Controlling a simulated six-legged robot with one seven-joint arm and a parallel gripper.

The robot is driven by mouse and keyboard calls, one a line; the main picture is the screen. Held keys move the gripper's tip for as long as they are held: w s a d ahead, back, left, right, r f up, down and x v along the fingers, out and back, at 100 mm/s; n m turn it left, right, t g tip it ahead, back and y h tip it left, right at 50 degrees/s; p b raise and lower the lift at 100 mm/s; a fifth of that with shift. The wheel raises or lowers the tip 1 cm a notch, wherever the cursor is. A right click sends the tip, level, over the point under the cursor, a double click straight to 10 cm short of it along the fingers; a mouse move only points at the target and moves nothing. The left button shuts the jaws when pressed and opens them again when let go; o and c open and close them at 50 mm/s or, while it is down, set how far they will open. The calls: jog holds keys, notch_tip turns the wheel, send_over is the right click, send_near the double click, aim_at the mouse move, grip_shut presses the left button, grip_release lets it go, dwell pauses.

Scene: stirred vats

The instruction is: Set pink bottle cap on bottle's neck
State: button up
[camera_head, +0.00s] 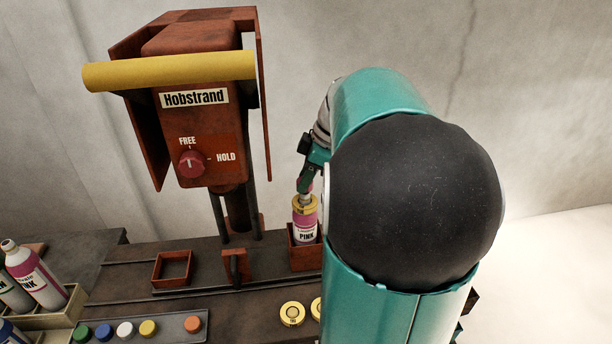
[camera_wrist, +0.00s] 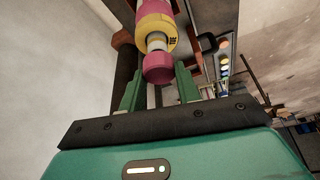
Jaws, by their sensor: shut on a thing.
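The pink-labelled bottle (camera_head: 306,228) stands upright in a small red-brown square holder (camera_head: 303,255), with a yellow ring (camera_head: 305,203) around its upper part. In the wrist view the pink cap (camera_wrist: 158,69) lies between the green fingers of my gripper (camera_wrist: 158,85). The white bottle neck (camera_wrist: 156,42) and the yellow ring show just beyond the cap, roughly in line with it. I cannot tell whether the cap rests on the neck. In the head view my gripper (camera_head: 305,182) is above the bottle, shut on the cap, which is mostly hidden there.
A red-brown Hobstrand machine (camera_head: 195,120) with a yellow bar and a FREE/HOLD knob stands left of the bottle. An empty square holder (camera_head: 172,268) sits before it. Other bottles (camera_head: 38,280) stand far left. A tray (camera_head: 173,328) holds several coloured caps. A yellow disc (camera_head: 292,314) lies in front.

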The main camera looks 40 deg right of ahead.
jog(key=shift+f, duration=0.2)
jog(key=shift+f, duration=0.85)
jog(key=o, duration=1)
jog(key=v, duration=1.4)
jog(key=shift+w, duration=0.1)
